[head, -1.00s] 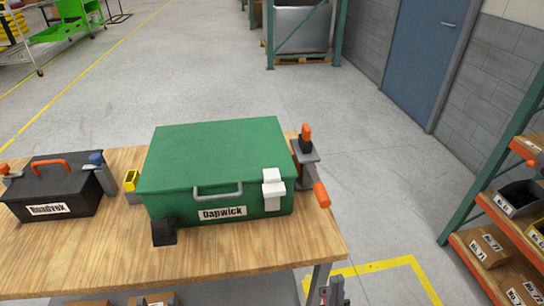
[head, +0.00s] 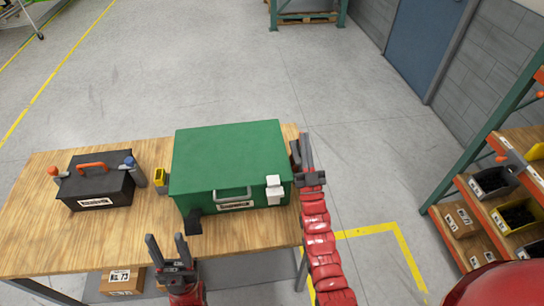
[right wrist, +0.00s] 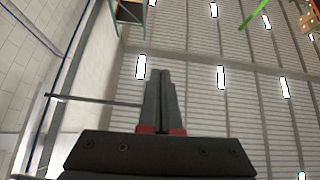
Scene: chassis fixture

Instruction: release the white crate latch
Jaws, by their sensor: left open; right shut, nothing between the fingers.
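The green crate (head: 228,155) stands on the wooden table with its lid down. Its white latch (head: 274,189) is on the front face near the right corner, running from the lid edge down the front. My right gripper (head: 304,150) is just right of the crate, beside its right side and apart from the latch. It is shut and empty; its closed fingers (right wrist: 159,90) also show in the right wrist view, pointing at the ceiling. My left gripper (head: 167,245) is open and empty at the table's front edge, left of and nearer than the crate.
A black toolbox (head: 100,185) with an orange handle stands on the table's left. A yellow block (head: 160,177) and a black block (head: 194,222) sit close to the crate. A clamp on the table's right edge is mostly hidden by my right arm. Shelves (head: 480,225) stand at right.

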